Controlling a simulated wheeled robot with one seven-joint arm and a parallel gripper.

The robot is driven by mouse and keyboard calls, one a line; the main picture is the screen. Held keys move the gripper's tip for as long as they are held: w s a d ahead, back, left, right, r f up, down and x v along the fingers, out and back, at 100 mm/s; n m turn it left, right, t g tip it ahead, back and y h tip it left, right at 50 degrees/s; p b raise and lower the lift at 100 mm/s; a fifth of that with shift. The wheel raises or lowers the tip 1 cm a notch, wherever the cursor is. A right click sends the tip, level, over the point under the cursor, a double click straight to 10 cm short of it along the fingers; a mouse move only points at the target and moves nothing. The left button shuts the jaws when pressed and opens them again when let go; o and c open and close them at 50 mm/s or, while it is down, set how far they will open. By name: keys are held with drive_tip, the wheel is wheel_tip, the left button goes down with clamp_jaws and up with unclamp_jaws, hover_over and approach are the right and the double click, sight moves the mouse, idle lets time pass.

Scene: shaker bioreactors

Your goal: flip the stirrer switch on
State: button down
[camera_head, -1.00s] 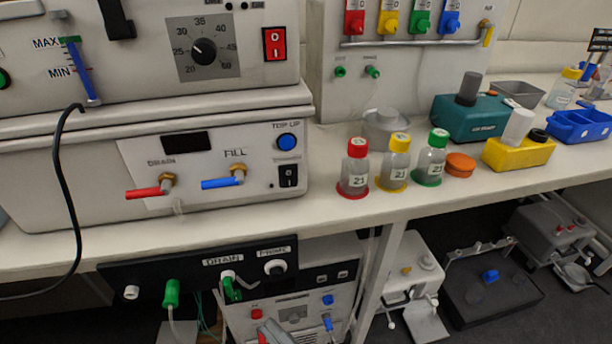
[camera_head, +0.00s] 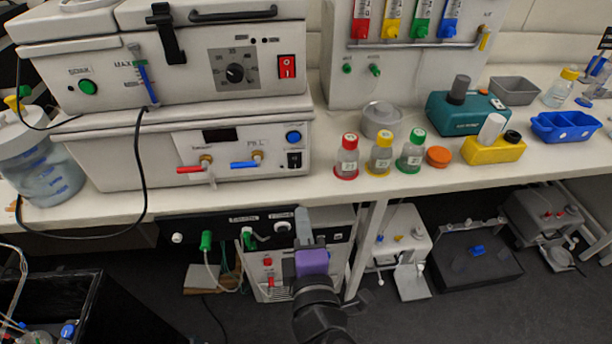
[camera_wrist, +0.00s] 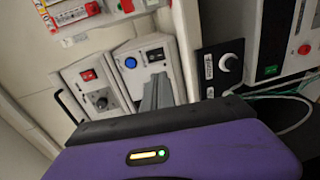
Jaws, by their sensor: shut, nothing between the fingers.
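No label reading "stirrer" is legible. On the upper white unit is a red rocker switch (camera_head: 287,67) right of a black dial (camera_head: 235,72). On the lower white unit is a black rocker switch (camera_head: 294,160) below a blue button (camera_head: 293,137). In the wrist view the red switch (camera_wrist: 88,75) is at left and the black switch (camera_wrist: 156,54) is just above the fingers. My gripper (camera_head: 303,215) is shut and empty, in front of the bench edge below the lower unit. Its grey fingers (camera_wrist: 156,90) point toward the units in the wrist view.
A black pump panel (camera_head: 262,228) hangs below the bench edge, close to my gripper. Several capped bottles, including a red-capped one (camera_head: 346,157), stand right of the lower unit. A black cable (camera_head: 140,165) hangs at left. A black bin (camera_head: 70,290) stands at lower left.

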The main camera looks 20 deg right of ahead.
sight(296, 168)
drive_tip(key=shift+d+f, duration=0.1)
drive_tip(key=shift+d, duration=0.05)
drive_tip(key=p+x, duration=0.2)
drive_tip(key=x, duration=1.1)
drive_tip(key=shift+w+d, duration=0.15)
drive_tip(key=shift+d, duration=0.05)
drive_tip(key=shift+w+d, duration=0.1)
drive_tip(key=shift+w, duration=0.2)
drive_tip(key=shift+f, duration=0.1)
